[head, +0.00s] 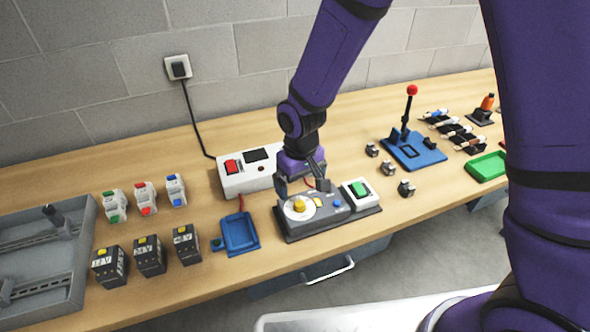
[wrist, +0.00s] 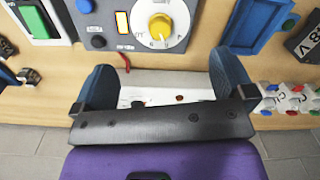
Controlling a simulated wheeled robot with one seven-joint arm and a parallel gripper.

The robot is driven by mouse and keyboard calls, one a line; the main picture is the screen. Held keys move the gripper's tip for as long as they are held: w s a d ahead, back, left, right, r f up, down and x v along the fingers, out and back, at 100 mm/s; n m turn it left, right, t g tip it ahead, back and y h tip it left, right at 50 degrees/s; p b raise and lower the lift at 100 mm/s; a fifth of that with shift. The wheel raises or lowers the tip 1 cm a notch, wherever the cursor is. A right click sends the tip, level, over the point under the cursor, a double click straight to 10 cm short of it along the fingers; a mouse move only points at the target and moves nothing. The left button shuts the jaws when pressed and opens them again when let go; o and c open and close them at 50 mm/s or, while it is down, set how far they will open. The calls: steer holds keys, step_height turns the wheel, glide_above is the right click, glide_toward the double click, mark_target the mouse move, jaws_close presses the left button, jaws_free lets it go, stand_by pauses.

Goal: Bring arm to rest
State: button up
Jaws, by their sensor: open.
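My gripper (head: 303,188) hangs from my purple arm over the grey control panel (head: 285,231), with its fingers pointing down toward it. In the wrist view my gripper (wrist: 160,88) is open, with its two fingers spread wide and nothing held between them. The panel carries a yellow knob (head: 299,206) on a white dial, a lit yellow switch (wrist: 123,22) and a green button (head: 359,189) on a white box. The fingers appear apart from the knob. The exact height above the panel cannot be told.
A white power box (head: 243,180) with a red switch stands behind the panel. A blue tray (head: 240,234) lies to its left, and a blue base with a red-topped lever (head: 411,92) to its right. Black modules (head: 150,256) and a grey rail tray (head: 82,290) stand at the left.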

steer(key=s+d+r+m+t, duration=0.1)
steer(key=d+r, duration=0.6)
steer(key=r, duration=0.3)
steer(key=s+d+r+m+t, duration=0.2)
steer(key=d+r, duration=0.5)
steer(key=r, duration=0.3)
steer(key=s+d+r+m+t, duration=0.1)
steer(key=s+d+r, duration=0.4)
steer(key=s, duration=0.2)
steer(key=s+d+r+m+t, duration=0.1)
steer(key=s+d+r+m, duration=0.1)
steer(key=s+d+r, duration=0.3)
steer(key=s+r, duration=0.1)
steer(key=s, duration=0.2)
steer(key=shift+s+d+r, duration=0.15)
steer(key=shift+s+d, duration=0.15)
